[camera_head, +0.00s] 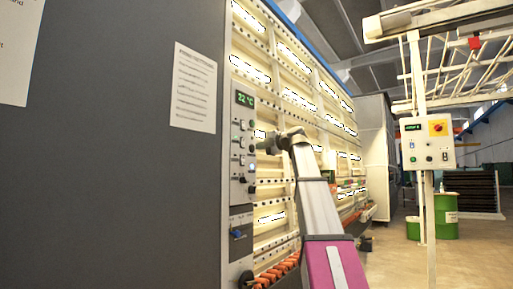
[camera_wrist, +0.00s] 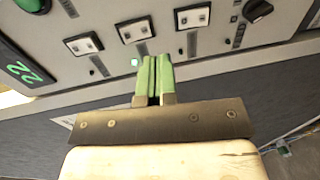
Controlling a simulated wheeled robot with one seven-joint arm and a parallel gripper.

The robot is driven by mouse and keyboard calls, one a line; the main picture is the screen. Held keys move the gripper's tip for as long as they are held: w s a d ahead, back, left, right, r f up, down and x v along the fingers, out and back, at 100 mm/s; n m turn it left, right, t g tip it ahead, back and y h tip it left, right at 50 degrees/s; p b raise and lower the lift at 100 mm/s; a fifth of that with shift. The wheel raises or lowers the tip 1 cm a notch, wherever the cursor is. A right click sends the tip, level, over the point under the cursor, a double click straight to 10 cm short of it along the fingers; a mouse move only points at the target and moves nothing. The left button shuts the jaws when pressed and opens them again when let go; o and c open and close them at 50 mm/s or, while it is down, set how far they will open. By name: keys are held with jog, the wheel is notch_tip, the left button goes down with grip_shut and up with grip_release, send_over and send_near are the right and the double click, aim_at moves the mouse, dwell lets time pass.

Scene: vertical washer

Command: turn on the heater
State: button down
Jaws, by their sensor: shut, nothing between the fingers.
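The washer's grey control panel (camera_head: 242,150) stands upright in the head view, with a green display (camera_head: 245,99) reading 22 °C and a column of small controls below it. In the wrist view the display (camera_wrist: 22,66) is at the left edge. Rocker switches, one at left (camera_wrist: 83,44), one in the middle (camera_wrist: 134,29) and one at right (camera_wrist: 193,16), line the panel. I cannot read which one is the heater's. My gripper (camera_wrist: 153,60) is shut and empty, its green fingertips pointing at the panel just below the middle and right switches. Contact cannot be told.
A green button (camera_wrist: 30,4) and a black knob (camera_wrist: 257,9) are also on the panel. A small lit lamp (camera_wrist: 135,62) is beside my fingertips. A separate control box (camera_head: 427,143) stands on a post at right, with green barrels (camera_head: 446,215) behind. The floor at right is open.

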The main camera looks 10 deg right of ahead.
jog(key=v, duration=0.6)
jog(key=shift+s+d+f, duration=0.3)
jog(key=shift+s+f, duration=0.05)
jog(key=shift+f, duration=0.45)
jog(key=w+a+f+m+g+h, duration=0.15)
jog(key=f+m, duration=0.35)
jog(key=f, duration=1.1)
jog(key=w+a+f+m+g+h, duration=0.15)
jog(key=f+m, duration=0.35)
jog(key=f, duration=1.1)
jog(key=w+a+f+m+g+h, duration=0.1)
jog(key=f+m+g+h, duration=0.3)
jog(key=f, duration=1.2)
jog(key=s+a+f+m+g+h, duration=0.1)
jog(key=s+f+m, duration=0.3)
jog(key=s+f, duration=0.4)
jog(key=s+a+f+m+g+h, duration=0.1)
jog(key=s+f+m, duration=0.3)
jog(key=f, duration=1.4)
jog(key=s+a+f+m+g+h, duration=0.1)
jog(key=s+f+m, duration=0.4)
jog(key=s+f, duration=0.7)
jog(key=shift+s+f+g+h, duration=0.35)
jog(key=shift+f+g+h, duration=0.2)
jog(key=shift+g+h, duration=0.35)
